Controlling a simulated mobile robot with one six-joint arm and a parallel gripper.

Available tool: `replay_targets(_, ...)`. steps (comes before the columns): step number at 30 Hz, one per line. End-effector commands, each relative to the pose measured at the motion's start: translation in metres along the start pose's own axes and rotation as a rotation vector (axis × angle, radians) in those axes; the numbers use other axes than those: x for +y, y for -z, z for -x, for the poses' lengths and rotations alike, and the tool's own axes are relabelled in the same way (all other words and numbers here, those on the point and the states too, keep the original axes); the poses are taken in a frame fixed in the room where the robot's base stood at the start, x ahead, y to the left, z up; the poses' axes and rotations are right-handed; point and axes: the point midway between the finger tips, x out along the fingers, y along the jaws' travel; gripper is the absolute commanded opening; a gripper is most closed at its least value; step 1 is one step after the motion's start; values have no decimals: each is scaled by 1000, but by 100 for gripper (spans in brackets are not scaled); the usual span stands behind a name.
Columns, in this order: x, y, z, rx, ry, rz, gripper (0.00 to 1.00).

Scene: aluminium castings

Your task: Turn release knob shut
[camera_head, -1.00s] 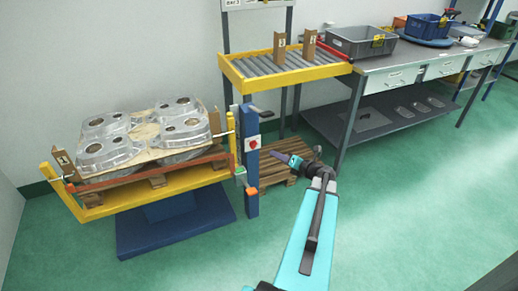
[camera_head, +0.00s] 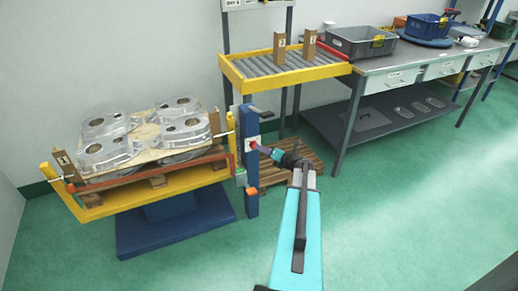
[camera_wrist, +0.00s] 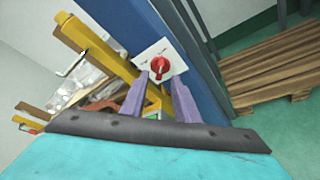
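The release knob (camera_wrist: 160,65) is a red rotary knob on a white square plate (camera_wrist: 151,51), mounted on a blue post (camera_head: 251,193). In the head view the knob (camera_head: 254,145) shows just off the tip of my gripper (camera_head: 262,149). In the wrist view my gripper (camera_wrist: 161,92) points at the knob, with its two purple fingers apart on either side of it and nothing held between them. The fingertips look close to the knob; I cannot tell whether they touch it.
Left of the post, a yellow lift frame (camera_head: 150,194) on a blue base carries several aluminium castings (camera_head: 107,150). A roller conveyor (camera_head: 280,64) stands behind, with a grey workbench (camera_head: 400,62) to its right. A wooden pallet (camera_head: 275,172) lies behind the post. Green floor is free at right.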

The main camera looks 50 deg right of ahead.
Motion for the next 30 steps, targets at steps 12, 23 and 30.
replay_targets(12, 0, 0, -35, 0, 0, 0, 28)
replay_targets(23, 0, 0, -36, 0, 0, 0, 25)
replay_targets(30, 0, 0, -36, 0, 0, 0, 0)
